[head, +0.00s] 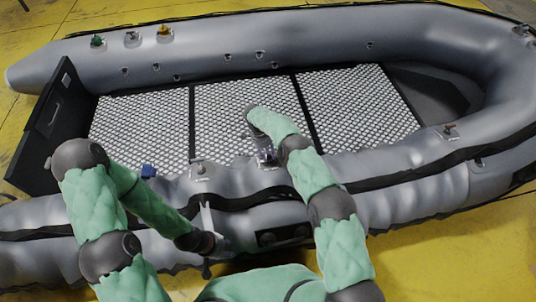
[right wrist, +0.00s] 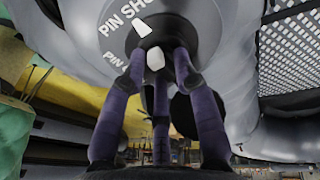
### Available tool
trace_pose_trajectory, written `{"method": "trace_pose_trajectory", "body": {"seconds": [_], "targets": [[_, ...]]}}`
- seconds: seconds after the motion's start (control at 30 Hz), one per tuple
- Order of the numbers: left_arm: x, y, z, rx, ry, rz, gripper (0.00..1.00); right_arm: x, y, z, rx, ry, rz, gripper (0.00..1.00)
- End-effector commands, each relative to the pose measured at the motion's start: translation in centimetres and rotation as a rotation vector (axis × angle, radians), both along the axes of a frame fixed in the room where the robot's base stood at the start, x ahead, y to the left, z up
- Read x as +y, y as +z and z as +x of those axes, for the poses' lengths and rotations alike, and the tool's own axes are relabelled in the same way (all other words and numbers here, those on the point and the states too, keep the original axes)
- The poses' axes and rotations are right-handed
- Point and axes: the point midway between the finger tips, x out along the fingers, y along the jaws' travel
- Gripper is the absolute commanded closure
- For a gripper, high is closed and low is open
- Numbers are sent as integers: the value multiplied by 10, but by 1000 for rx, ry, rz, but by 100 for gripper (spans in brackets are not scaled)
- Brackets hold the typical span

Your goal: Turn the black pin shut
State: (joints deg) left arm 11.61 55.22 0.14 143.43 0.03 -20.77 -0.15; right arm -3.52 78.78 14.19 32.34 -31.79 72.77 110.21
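In the right wrist view a dark round part (right wrist: 165,33) sits beside white lettering that reads "PIN SH…"; I take it for the black pin. The purple fingers of my right gripper (right wrist: 157,62) reach up around it, their tips close to it. Whether they press on it cannot be told. In the head view my right gripper (head: 264,155) is over the near tube, and the pin there is hidden or too small to make out. My left gripper (head: 210,238) is low at the tube's near side, its fingers spread, with nothing seen in them.
The grey inflatable boat (head: 300,45) lies on a yellow floor (head: 30,50). Its near tube carries a blue pin (head: 148,171) and other fittings. The patterned deck (head: 355,105) is clear.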

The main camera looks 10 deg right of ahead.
Motion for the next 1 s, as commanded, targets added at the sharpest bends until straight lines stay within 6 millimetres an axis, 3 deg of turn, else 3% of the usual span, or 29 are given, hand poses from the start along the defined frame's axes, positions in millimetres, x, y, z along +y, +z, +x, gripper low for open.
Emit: {"method": "trace_pose_trajectory", "body": {"seconds": [0.47, 1.0], "targets": [[0, 0, 0, 0, 0, 0, 60, 2, 9, 3, -3, 3, 0, 56], [0, 0, 0, 0, 0, 0, 60, 21, 99, 21, -2, 2, 0, 56]]}}
